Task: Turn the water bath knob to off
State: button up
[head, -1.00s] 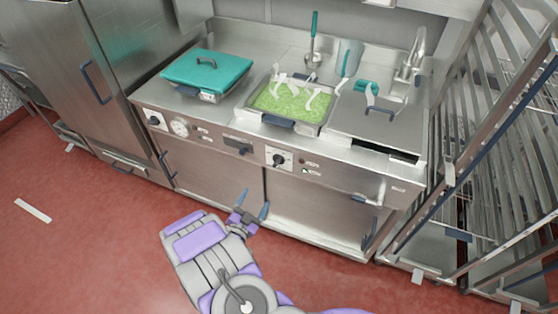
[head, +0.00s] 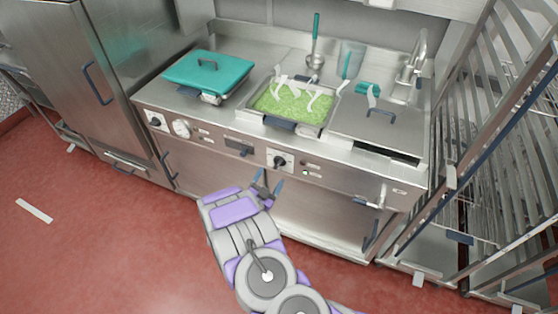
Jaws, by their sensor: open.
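The steel cooking unit has a front control panel (head: 222,146). A black knob on a white plate (head: 280,161) sits near the panel's middle, below the pan of green food. Another black knob on a white plate (head: 156,120) sits at the panel's left end, beside a round dial (head: 181,128). I cannot read the labels, so I cannot tell which knob is the water bath's. My gripper (head: 268,182) is open and empty, just below and a little left of the middle knob in the picture, apart from it. Its blue fingers point up toward the panel.
A pan of green food (head: 290,106) with white handles sits in the counter. A teal lid (head: 207,72) covers the left well. A steel rack (head: 500,150) stands at the right and a tall steel cabinet (head: 110,75) at the left. The red floor (head: 110,240) in front is clear.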

aim_at(277, 166)
jog(key=shift+x, duration=2.5)
jog(key=shift+w+d+r, duration=0.15)
jog(key=shift+w+d, duration=0.2)
grip_shut()
